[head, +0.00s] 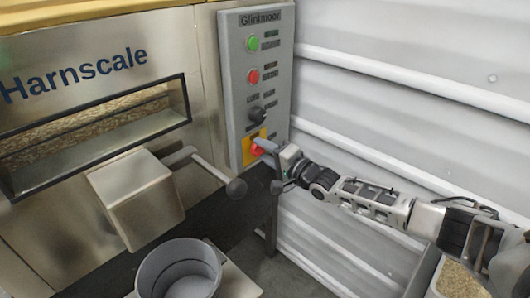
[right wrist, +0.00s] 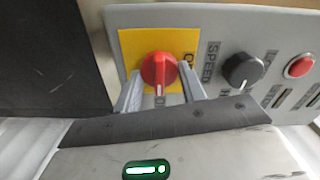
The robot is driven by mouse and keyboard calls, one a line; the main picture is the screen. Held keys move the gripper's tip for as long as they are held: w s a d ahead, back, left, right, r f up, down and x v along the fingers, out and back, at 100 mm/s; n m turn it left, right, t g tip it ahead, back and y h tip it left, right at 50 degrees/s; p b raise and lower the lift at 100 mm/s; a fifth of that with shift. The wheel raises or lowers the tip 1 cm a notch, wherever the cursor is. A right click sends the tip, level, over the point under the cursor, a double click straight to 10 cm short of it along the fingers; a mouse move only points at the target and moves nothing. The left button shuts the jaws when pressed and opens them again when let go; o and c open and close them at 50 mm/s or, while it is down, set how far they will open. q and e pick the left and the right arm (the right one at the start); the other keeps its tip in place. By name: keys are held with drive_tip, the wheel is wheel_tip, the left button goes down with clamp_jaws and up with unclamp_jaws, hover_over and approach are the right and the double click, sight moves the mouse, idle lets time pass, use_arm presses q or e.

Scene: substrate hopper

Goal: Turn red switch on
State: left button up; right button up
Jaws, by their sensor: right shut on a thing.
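The red switch (head: 258,150) is a rotary knob on a yellow plate (head: 247,155) at the bottom of the grey control panel (head: 236,95). It also shows in the right wrist view (right wrist: 158,70), with a pale mark on its handle towards the bottom of the picture. My right gripper (head: 264,147) reaches in from the right at the panel. In the right wrist view its two fingers (right wrist: 162,92) stand on either side of the red switch, and it is shut on it. Part of the plate's lettering is hidden behind a finger. My left gripper is out of view.
A black speed knob (head: 257,114) sits just above the switch, with a red button (head: 253,76) and a green button (head: 253,43) higher up. A grey bucket (head: 178,262) stands below. A ribbed wall is at right.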

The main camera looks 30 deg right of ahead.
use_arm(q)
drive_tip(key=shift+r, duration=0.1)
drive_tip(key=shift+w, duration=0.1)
use_arm(e)
drive_tip(key=o, duration=1)
use_arm(q)
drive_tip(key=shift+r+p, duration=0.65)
drive_tip(key=shift+p, duration=0.95)
use_arm(e)
drive_tip(key=shift+v, duration=8.05)
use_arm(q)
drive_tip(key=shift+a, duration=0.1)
use_arm(e)
drive_tip(key=shift+f, duration=0.1)
